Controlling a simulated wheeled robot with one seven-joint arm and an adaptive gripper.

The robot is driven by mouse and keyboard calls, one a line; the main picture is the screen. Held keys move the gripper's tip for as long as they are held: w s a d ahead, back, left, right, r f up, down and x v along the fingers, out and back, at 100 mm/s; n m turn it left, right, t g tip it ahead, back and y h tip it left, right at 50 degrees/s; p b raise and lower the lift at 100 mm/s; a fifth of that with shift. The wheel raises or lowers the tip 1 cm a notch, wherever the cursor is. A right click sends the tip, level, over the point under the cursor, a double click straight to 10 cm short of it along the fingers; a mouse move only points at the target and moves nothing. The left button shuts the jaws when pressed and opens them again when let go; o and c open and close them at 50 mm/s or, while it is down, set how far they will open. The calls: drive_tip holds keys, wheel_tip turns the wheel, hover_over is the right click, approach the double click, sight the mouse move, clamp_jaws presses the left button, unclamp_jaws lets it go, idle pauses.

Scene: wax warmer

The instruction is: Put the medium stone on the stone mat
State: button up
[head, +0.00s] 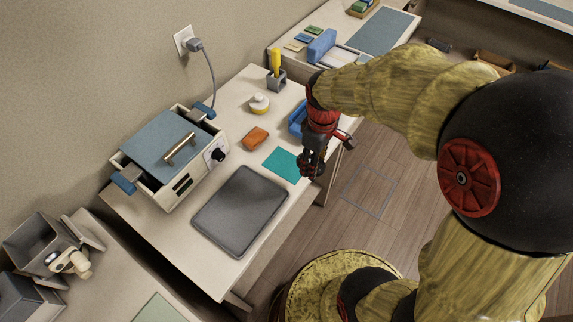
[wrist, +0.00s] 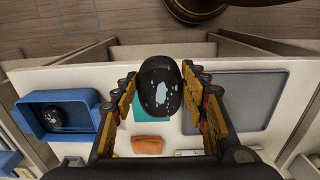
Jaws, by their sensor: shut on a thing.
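My gripper (head: 311,168) is shut on a dark, smooth stone (wrist: 159,86) with pale speckles, seen between the two fingers (wrist: 162,98) in the wrist view. The stone is held above the table's front edge and cannot be made out clearly in the head view. A flat teal mat (head: 281,163) lies on the table just left of my gripper; in the wrist view it (wrist: 140,112) is partly hidden behind the stone and a finger. Another dark stone (wrist: 54,117) lies in a blue tray (wrist: 29,113). The frames do not label which mat is the stone mat.
A grey rounded pad (head: 240,210) lies in front of the wax warmer (head: 168,155). The blue tray (head: 296,119) is partly hidden behind my arm.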

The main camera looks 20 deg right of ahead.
sight(289, 167)
drive_tip(key=w+a+f, duration=0.1)
drive_tip(key=w+f, duration=0.1)
drive_tip(key=w, duration=0.1)
drive_tip(key=w+a+f+b, duration=0.1)
drive_tip(key=w+f, duration=0.1)
drive_tip(key=w, duration=0.1)
drive_tip(key=w+a+f+b, duration=0.1)
drive_tip(key=w+f, duration=0.2)
drive_tip(key=shift+a, duration=0.2)
drive_tip(key=shift+w+a+f, duration=0.2)
drive_tip(key=shift+w+f, duration=0.25)
drive_tip(key=shift+f, duration=0.1)
drive_tip(key=shift+w+f+b, duration=0.15)
drive_tip(key=shift+f+b, duration=0.2)
drive_tip(key=shift+f, duration=0.55)
drive_tip(key=shift+w+f+b, duration=0.15)
drive_tip(key=shift+f+b, duration=0.15)
drive_tip(key=shift+f, duration=0.6)
drive_tip(key=shift+f, duration=0.15)
drive_tip(key=o, duration=1.4)
